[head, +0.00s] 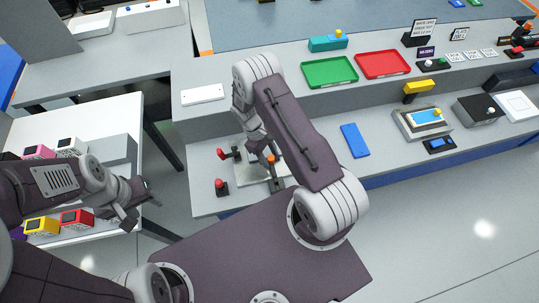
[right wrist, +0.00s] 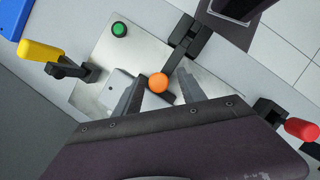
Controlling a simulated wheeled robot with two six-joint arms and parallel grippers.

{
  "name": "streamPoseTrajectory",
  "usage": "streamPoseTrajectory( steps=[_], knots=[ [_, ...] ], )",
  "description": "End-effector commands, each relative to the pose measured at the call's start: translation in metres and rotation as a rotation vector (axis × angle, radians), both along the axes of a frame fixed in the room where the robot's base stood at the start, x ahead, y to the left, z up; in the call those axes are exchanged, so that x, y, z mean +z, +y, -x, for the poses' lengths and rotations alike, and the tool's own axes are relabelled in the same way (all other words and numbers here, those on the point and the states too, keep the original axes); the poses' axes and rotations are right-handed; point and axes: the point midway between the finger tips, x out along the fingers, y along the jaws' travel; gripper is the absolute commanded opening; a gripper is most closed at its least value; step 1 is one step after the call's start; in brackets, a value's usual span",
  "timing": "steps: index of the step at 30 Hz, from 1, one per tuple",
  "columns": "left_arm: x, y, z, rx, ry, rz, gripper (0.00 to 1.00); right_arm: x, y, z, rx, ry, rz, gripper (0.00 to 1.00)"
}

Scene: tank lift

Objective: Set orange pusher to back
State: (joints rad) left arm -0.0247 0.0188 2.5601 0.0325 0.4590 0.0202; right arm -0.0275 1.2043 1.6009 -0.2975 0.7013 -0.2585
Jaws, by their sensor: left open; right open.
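The orange pusher's round knob (head: 270,158) shows beside my right gripper (head: 262,151), on a dark lever above a silver plate (head: 247,171). In the right wrist view the orange knob (right wrist: 157,82) lies between the two spread fingers of my right gripper (right wrist: 160,77), with a gap on each side. A dark bracket (right wrist: 187,38) stands at the lever's far end. My right arm hides part of the plate in the head view. My left gripper (head: 134,205) is open and empty, off to the left by the side table.
A green button (right wrist: 119,30) sits on the plate. A yellow-handled lever (right wrist: 42,51) and a red-handled one (right wrist: 301,130) flank it. A red button (head: 219,183) stands at the bench's left end. A blue slab (head: 354,140) lies to the right.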

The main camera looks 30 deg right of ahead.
Motion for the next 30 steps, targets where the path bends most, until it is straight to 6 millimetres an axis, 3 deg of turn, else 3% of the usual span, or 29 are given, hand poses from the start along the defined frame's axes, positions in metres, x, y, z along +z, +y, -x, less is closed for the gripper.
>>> streamPoseTrajectory(
  steps=[5,10,30],
  knots=[
    [-0.0004,0.0000,0.0000,0.000,0.000,0.000,0.49,-0.0002,0.0000,-0.0003,0.000,-0.001,-0.001,0.45],
    [-0.0004,0.0000,0.0000,0.000,0.000,0.000,0.49,0.0000,-0.0001,-0.0003,0.000,0.000,0.001,0.00],
    [0.0001,0.0000,-0.0001,0.000,0.000,0.000,0.49,0.0014,-0.0004,-0.0004,0.000,0.000,0.001,0.00]
  ],
)
